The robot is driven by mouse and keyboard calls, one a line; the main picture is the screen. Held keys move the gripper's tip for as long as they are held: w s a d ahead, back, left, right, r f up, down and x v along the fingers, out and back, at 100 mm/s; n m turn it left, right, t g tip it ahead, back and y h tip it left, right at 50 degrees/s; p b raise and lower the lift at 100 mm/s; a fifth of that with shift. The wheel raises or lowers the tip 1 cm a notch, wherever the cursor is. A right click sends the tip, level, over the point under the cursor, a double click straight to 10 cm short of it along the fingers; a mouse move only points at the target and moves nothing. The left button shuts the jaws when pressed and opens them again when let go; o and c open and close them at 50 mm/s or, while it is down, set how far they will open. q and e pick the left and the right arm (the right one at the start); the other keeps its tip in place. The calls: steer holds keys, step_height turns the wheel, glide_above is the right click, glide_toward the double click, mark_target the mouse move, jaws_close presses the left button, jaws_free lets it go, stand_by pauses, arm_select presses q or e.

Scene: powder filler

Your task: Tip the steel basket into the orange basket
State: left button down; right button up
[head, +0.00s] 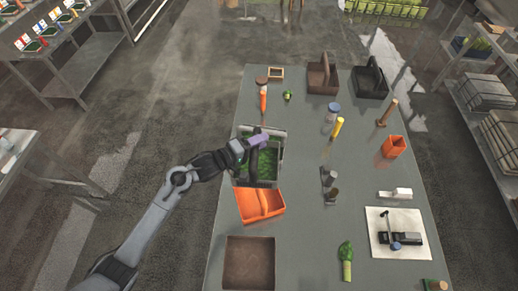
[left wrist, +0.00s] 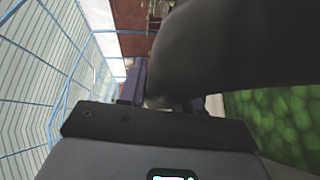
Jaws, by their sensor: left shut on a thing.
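The steel basket (head: 282,150) stands at the left side of the table, with green contents inside. Its green contents (left wrist: 275,115) also show at the right of the left wrist view. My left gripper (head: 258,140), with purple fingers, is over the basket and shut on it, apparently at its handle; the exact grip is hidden. In the left wrist view a large dark curved part (left wrist: 230,45) covers the space beyond the fingers. The orange basket (head: 250,204) lies just in front of the steel basket, nearer the camera, and looks empty. My right gripper is not in view.
A brown tray (head: 249,263) sits at the near left of the table. Dark carriers (head: 322,75) stand at the far end. A yellow-topped tool (head: 337,128), an orange container (head: 393,146) and a white board (head: 385,240) are to the right. The table's middle has some free room.

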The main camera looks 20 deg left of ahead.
arm_select(q)
steer(key=shift+s+a+f+n+t+h, duration=0.15)
steer(key=shift+a+n+t+h, duration=0.2)
steer(key=shift+a, duration=0.2)
steer(key=shift+s+a+f+n+t+h, duration=0.1)
steer(key=shift+a+n+t+h, duration=0.15)
steer(key=shift+a+n+t, duration=0.25)
steer(key=a+f+n+t+b, duration=0.1)
steer(key=n+t+b, duration=0.1)
steer(key=b, duration=0.2)
steer(key=s+a+f+n+t+b, duration=0.1)
steer(key=a+f+n+t+b, duration=0.1)
steer(key=b, duration=0.3)
steer(key=a+f+n+t+b, duration=0.1)
steer(key=n+t+b, duration=0.1)
steer(key=b, duration=0.3)
steer(key=shift+s+a+f+n+t, duration=0.15)
steer(key=shift+a+f+n+t, duration=0.2)
steer(key=shift+n, duration=0.3)
steer(key=n+t+b, duration=0.1)
steer(key=f+n+t+y+b, duration=0.1)
steer(key=n, duration=0.1)
steer(key=shift+a+f, duration=0.3)
steer(key=shift+s+a+f+n+t+y+b, duration=0.15)
steer(key=shift+f+n+t+y+b, duration=0.2)
steer(key=shift+n+t+y, duration=0.25)
steer(key=shift+w+a+f+n+t+y+b, duration=0.1)
steer(key=shift+f+n+t+y+b, duration=0.15)
steer(key=shift+n+y, duration=0.4)
steer(key=shift+s, duration=0.1)
